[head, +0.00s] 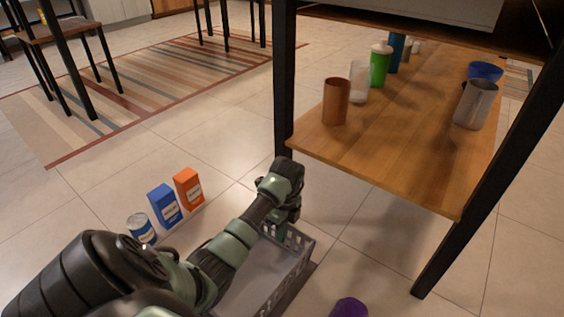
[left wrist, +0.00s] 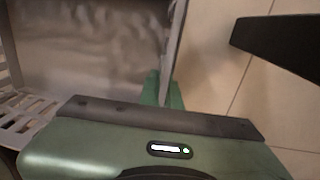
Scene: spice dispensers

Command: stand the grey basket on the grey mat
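The grey basket (head: 262,284) is on or close above the floor in the lower middle of the head view, partly hidden by my left arm. My left gripper (head: 283,228) is at its far rim. In the left wrist view the green fingers (left wrist: 164,90) lie on both sides of the basket's thin wall (left wrist: 174,45), with no clear gap, so it looks shut on the wall. The basket's inside (left wrist: 85,45) looks empty where it shows. I cannot make out the grey mat. My right gripper is not in view.
A wooden shelf (head: 400,165) with black legs holds several cups and bottles to the right. A can (head: 141,229), a blue box (head: 165,206) and an orange box (head: 188,188) stand on the floor left of the basket. A purple thing (head: 349,307) is at the bottom edge.

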